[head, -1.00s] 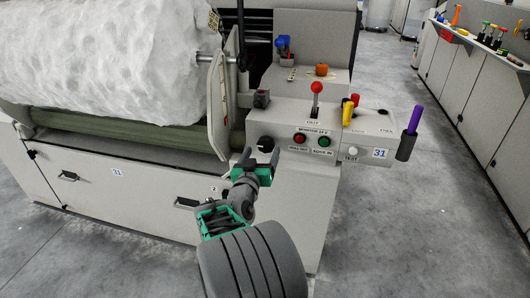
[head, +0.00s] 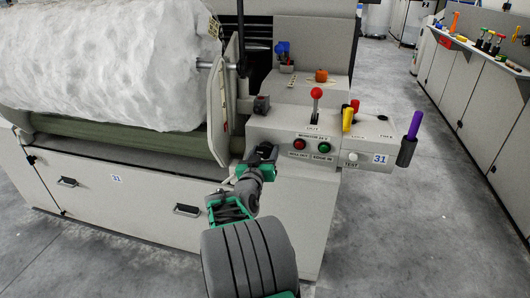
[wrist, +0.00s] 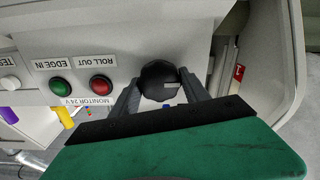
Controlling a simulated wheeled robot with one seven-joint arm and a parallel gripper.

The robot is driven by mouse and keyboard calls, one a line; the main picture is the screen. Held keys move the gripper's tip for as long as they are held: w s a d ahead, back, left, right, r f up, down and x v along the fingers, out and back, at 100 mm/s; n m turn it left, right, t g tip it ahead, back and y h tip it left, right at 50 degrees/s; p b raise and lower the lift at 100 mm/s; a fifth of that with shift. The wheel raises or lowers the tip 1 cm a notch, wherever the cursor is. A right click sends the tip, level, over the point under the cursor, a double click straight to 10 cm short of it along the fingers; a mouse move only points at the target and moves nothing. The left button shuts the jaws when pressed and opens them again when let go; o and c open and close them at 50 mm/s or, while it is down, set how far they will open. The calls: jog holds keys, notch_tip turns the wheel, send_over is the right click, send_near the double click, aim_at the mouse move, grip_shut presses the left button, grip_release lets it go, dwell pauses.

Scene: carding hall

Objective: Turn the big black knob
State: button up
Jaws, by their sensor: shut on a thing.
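The big black knob (wrist: 159,78) is on the light grey control panel (wrist: 105,28), with a pale mark on its face, in the wrist view. My gripper (wrist: 161,88) has one finger on each side of the knob and is shut on it. In the head view my gripper (head: 262,156) reaches the panel's front at its left end, and it largely hides the knob there.
A red button (head: 299,143) and a green button (head: 323,147) sit right of the knob. Above them stands a red-tipped lever (head: 316,94). A white TEST knob (head: 351,158) and a purple-handled tool (head: 413,127) are further right. A fibre roll (head: 110,65) lies left.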

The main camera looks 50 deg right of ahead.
jog(key=c, duration=0.6)
jog(key=shift+o, duration=0.2)
jog(key=shift+f+b, duration=0.1)
jog(key=shift+b, duration=0.25)
jog(key=shift+f+m+b, duration=0.15)
jog(key=shift+m+b, duration=0.35)
jog(key=shift+b, duration=0.3)
jog(key=m+b, duration=0.3)
jog(key=b, duration=0.3)
jog(key=shift+s+f+m, duration=0.1)
jog(key=shift+f+m, duration=0.05)
jog(key=shift+m, duration=0.15)
jog(key=m+b, duration=0.2)
jog(key=b, duration=0.2)
jog(key=shift+r+m, duration=0.2)
jog(key=shift+m, duration=0.2)
jog(key=shift+r+m+b, duration=0.15)
jog(key=shift+m+b, duration=0.15)
